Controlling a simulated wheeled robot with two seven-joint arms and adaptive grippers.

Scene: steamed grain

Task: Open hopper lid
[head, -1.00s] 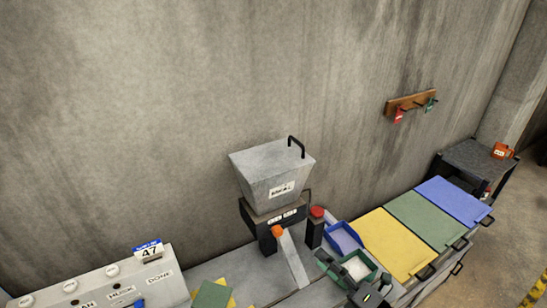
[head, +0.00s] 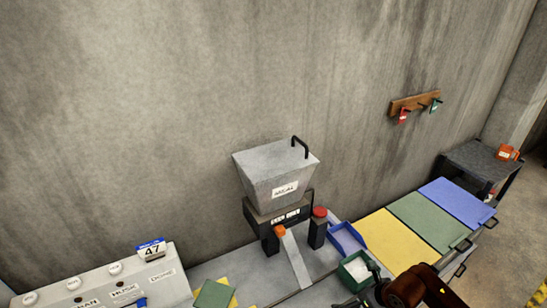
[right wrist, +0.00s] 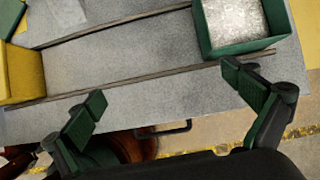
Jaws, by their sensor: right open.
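The grey metal hopper (head: 270,183) stands on a dark stand against the wall. Its flat lid (head: 275,156) lies shut on top, with a black handle (head: 301,146) at the right. My right gripper (head: 375,275) is low at the bottom edge of the head view, beside the green bin and well below and right of the hopper. In the right wrist view its two green-padded fingers (right wrist: 168,100) are wide apart with nothing between them. My left gripper is not in view.
A green bin (head: 345,272) of white grain and a blue bin (head: 358,239) stand right of the chute. Yellow, green and blue panels (head: 455,200) lie farther right. A labelled control panel (head: 90,285) is at lower left. The wall above the hopper is clear.

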